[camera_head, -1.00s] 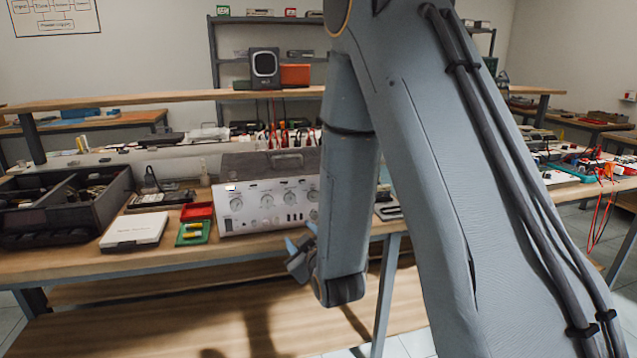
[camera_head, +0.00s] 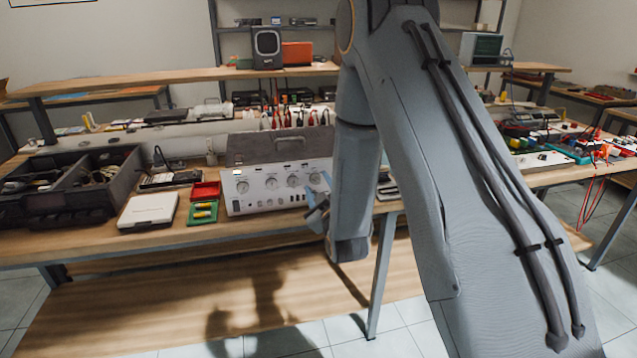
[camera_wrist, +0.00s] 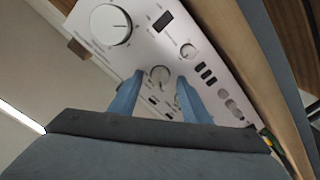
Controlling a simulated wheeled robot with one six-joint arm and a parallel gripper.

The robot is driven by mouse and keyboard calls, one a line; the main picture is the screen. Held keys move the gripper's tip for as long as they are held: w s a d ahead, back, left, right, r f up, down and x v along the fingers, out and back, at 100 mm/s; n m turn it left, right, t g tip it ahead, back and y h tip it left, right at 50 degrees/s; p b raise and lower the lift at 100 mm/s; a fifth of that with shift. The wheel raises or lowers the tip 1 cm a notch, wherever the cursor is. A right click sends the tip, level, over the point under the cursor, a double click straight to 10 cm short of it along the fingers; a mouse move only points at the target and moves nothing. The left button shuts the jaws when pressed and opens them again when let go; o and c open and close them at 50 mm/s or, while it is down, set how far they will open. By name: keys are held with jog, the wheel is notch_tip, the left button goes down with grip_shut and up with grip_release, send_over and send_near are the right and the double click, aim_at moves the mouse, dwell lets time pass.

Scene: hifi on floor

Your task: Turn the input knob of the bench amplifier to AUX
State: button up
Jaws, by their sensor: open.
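The bench amplifier (camera_head: 262,205) stands on the workbench, with a white front panel and a row of round knobs. Its panel fills much of the wrist view, tilted (camera_wrist: 150,48). My gripper (camera_head: 318,203) is at the right end of the panel in the head view, partly hidden by my arm. In the wrist view my gripper (camera_wrist: 160,80) is open, with its two blue fingers pointing at the panel. A small knob (camera_wrist: 160,76) shows between the fingertips; contact cannot be told. A large knob (camera_wrist: 110,25) and another small knob (camera_wrist: 188,51) lie beyond. Labels are unreadable, so I cannot tell the input setting.
Left of the amplifier are a red tray (camera_head: 205,190), a green tray with batteries (camera_head: 202,213), a white box (camera_head: 148,211) and a dark open case (camera_head: 70,190). A shelf (camera_head: 180,78) runs above the bench. Cables (camera_head: 295,118) hang behind the amplifier.

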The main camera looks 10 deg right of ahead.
jog(key=shift+w, duration=0.45)
jog(key=shift+c, duration=0.4)
jog(key=c, duration=1)
jog(key=shift+o, duration=0.2)
